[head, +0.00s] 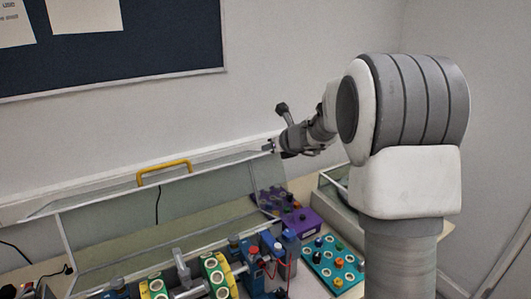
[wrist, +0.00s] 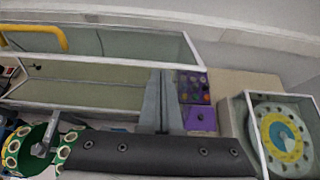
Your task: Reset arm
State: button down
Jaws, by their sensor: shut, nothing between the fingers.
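My gripper (head: 268,147) is at the end of my arm, which reaches left from the grey and white shoulder in the head view. It is raised in the air near the upper right edge of the clear cover and appears to hold nothing. In the wrist view, the two grey fingers of my gripper (wrist: 162,74) point up the picture and are shut together with nothing between them. Behind them are the clear cover and the purple box (wrist: 201,118). How far the fingertips are from the cover is hard to tell.
The clear cover with a yellow handle (head: 163,171) stands open behind a rig with green-rimmed discs (head: 216,275). A purple box (head: 301,222) and teal panel (head: 333,263) are to the right. A glass-topped case holds a dial disc (wrist: 283,136). A dark noticeboard (head: 150,45) hangs behind.

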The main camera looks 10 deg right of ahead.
notch_tip(320, 180, up, 6)
jog(key=s+p, duration=0.1)
jog(key=s, duration=0.1)
jog(key=s+a+n+g+b, duration=0.2)
jog(key=s+a+n, duration=0.1)
jog(key=s+n, duration=0.6)
jog(key=s+a+n+g+b, duration=0.1)
jog(key=s+a+n, duration=0.3)
jog(key=s+n, duration=0.55)
jog(key=s+d+f+n+g+h+b, duration=0.1)
jog(key=s+d+f+n, duration=0.1)
jog(key=s+f+n, duration=0.2)
jog(key=s+d+f+n+g+h+b, duration=0.1)
jog(key=s+f+n, duration=0.4)
jog(key=s+n, duration=0.5)
jog(key=s+d+h+b, duration=0.1)
jog(key=s, duration=0.6)
jog(key=shift+d+g+h, duration=0.3)
jog(key=shift+d, duration=0.05)
jog(key=shift+s, duration=0.2)
